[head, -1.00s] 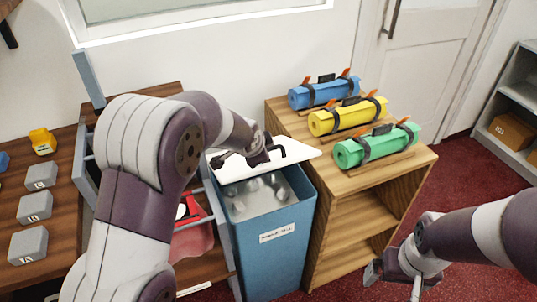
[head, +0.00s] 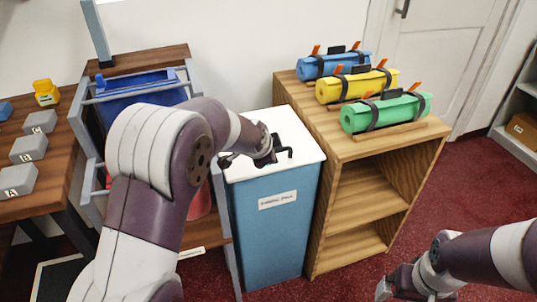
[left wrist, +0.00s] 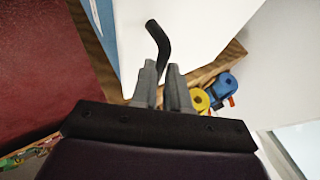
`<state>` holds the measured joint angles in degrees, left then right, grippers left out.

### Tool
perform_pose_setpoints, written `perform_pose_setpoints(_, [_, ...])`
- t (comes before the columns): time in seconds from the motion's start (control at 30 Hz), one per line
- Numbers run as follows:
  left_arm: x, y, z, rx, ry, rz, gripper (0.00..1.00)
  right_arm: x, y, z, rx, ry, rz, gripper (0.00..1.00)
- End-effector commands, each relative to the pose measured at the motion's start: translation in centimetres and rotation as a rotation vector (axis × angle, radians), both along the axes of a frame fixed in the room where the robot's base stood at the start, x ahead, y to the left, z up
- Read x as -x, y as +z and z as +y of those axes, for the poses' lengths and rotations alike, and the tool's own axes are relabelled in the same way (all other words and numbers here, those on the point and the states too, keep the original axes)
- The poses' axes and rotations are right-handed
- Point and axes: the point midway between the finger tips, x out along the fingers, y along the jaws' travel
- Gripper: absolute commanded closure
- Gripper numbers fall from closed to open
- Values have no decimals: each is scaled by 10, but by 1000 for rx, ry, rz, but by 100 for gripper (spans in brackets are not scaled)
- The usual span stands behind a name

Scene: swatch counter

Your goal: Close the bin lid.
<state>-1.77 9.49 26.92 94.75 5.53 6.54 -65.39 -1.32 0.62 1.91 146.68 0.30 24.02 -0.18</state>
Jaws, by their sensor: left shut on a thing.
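The blue bin (head: 278,235) stands on the floor with a label on its front. Its white lid (head: 300,135) lies flat across the top, and the inside is hidden. My left gripper (head: 276,155) is over the lid, shut on the dark lid handle (head: 286,151). The left wrist view shows the handle (left wrist: 158,40) between the fingertips (left wrist: 163,72), with the white lid (left wrist: 190,30) behind it. My right gripper (head: 392,286) is low at the right, away from the bin; its jaws are too unclear to read.
A wooden shelf (head: 345,150) stands close at the bin's right, carrying blue, yellow and green rolls (head: 386,112). A rack with a blue tray (head: 140,88) stands at the left, beside a table with grey blocks (head: 28,148). Red carpet (head: 450,180) is open at the right.

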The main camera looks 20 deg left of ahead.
Motion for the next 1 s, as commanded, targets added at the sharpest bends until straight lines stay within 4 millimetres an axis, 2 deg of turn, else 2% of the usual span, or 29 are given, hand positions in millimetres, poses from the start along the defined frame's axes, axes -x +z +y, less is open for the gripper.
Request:
perform_pose_setpoints(0.03, [13,-31,-3,3,-3,72,100,0,-5,0,0,0,0,0])
perform_pose_setpoints(0.5, [13,-34,-4,4,-6,73,100,0,-8,0,0,0,0,0])
perform_pose_setpoints(0.53, [13,-34,-4,4,-6,73,79,0,-8,0,0,0,0,0])
perform_pose_setpoints(0.6, [13,-34,-4,4,-5,72,60,0,-8,0,0,0,0,0])
perform_pose_setpoints(0.87, [15,-29,-3,2,-5,70,60,0,-6,0,0,0,0,0])
perform_pose_setpoints(1.0, [27,-11,-3,3,-5,64,60,0,-1,0,0,0,0,0])
